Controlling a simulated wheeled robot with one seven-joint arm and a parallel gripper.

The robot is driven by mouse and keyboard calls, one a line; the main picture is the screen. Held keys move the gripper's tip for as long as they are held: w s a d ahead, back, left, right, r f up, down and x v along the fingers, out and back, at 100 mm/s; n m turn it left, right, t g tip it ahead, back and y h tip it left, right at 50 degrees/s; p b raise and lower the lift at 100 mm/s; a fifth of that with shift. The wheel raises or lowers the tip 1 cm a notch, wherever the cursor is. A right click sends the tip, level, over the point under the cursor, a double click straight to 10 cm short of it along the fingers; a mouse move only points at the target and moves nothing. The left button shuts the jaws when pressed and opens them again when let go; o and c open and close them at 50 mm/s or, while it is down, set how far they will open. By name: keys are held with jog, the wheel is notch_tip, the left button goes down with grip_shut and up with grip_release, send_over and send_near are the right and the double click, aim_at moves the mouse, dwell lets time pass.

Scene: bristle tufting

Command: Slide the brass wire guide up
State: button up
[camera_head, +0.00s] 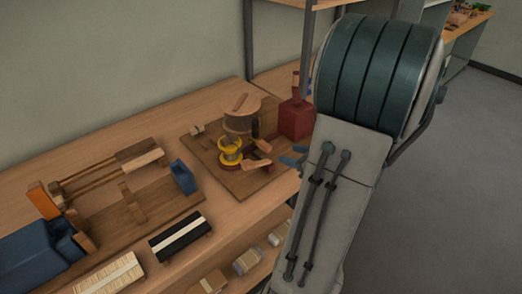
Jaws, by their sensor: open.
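A yellow brass-coloured piece (230,144), which looks like the brass wire guide, stands on a dark wooden board (207,157) on the bench. It is small and ring-shaped, below a round wooden-topped drum (238,122). A red ring shows at its foot. My gripper (291,156) shows as two blue-grey fingertips beside my arm, to the right of the yellow piece and apart from it. The fingers are open with nothing seen between them. My arm hides the rest of the gripper and the board's right end.
A red block (296,120) stands at the board's back right, and wooden handles (257,164) lie close to the yellow piece. Left are a wooden fixture (133,204), a blue block (183,177) and a black-and-white brush (179,237). A shelf with several bundles lies below.

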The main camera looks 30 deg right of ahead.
aim_at(267, 146)
jog(key=shift+m+h, duration=0.5)
jog(key=shift+m, duration=0.1)
jog(key=x, duration=0.4)
jog(key=d+x, duration=0.1)
jog(key=x, duration=0.4)
jog(key=b+x, duration=0.1)
jog(key=x, duration=0.3)
jog(key=shift+w+d+f, duration=0.2)
jog(key=shift+w+f, duration=0.05)
jog(key=shift+f, duration=0.1)
